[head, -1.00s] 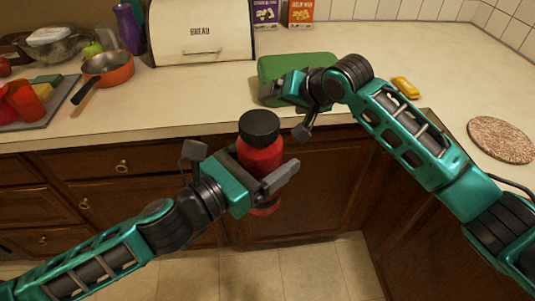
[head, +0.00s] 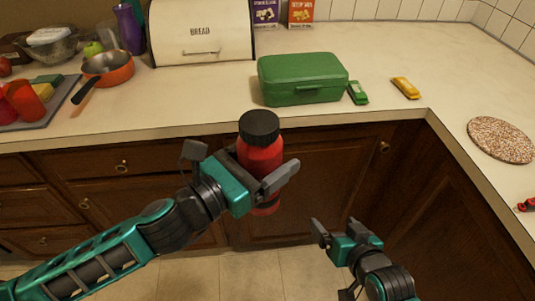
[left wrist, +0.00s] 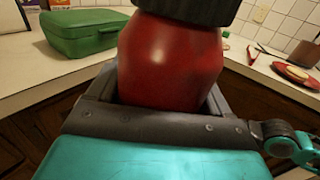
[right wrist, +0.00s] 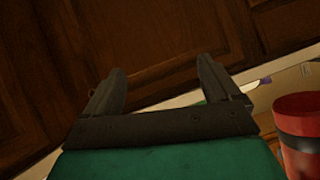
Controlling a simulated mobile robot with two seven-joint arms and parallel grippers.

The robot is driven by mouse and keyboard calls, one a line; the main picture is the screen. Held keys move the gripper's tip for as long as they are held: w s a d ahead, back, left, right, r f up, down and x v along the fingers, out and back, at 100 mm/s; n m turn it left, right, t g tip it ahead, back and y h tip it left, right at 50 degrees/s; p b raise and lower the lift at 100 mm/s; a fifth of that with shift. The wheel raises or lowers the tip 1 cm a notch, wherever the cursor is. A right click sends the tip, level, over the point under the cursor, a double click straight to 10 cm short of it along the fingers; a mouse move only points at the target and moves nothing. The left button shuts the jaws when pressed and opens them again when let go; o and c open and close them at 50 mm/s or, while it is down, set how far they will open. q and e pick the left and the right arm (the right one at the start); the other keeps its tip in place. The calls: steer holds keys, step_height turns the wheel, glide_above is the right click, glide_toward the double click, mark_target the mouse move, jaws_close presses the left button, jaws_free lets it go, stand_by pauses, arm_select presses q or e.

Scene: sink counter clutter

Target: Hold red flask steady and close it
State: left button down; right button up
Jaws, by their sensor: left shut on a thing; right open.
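The red flask (head: 261,158) is upright in front of the counter edge, with a dark ribbed cap (head: 259,127) sitting on its top. My left gripper (head: 266,170) is shut around the flask's body, below the cap. In the left wrist view the red body (left wrist: 170,60) fills the space between the fingers, and the cap is cut off by the top edge. My right gripper (head: 336,229) is open and empty, lower than the flask and to its right. The right wrist view shows its two spread fingers (right wrist: 163,92) and part of a red cylinder, apparently the flask (right wrist: 302,125).
On the counter stand a green lunch box (head: 303,82), a green item (head: 357,93), a yellow item (head: 406,88), a bread box (head: 201,35) and an orange pan (head: 110,70). A round speckled board (head: 501,140) lies right. Cabinet fronts (head: 330,180) are behind the grippers.

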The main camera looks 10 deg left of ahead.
steer(key=s+d+f+n+h, duration=0.1)
steer(key=s+d+f+h, duration=0.1)
steer(key=s+d, duration=0.5)
steer(key=shift+s+d+f+h, duration=0.25)
steer(key=shift+s+f, duration=0.25)
steer(key=shift+s, duration=0.55)
arm_select(q)
steer(key=shift+r, duration=0.1)
arm_select(e)
steer(key=shift+a, duration=0.1)
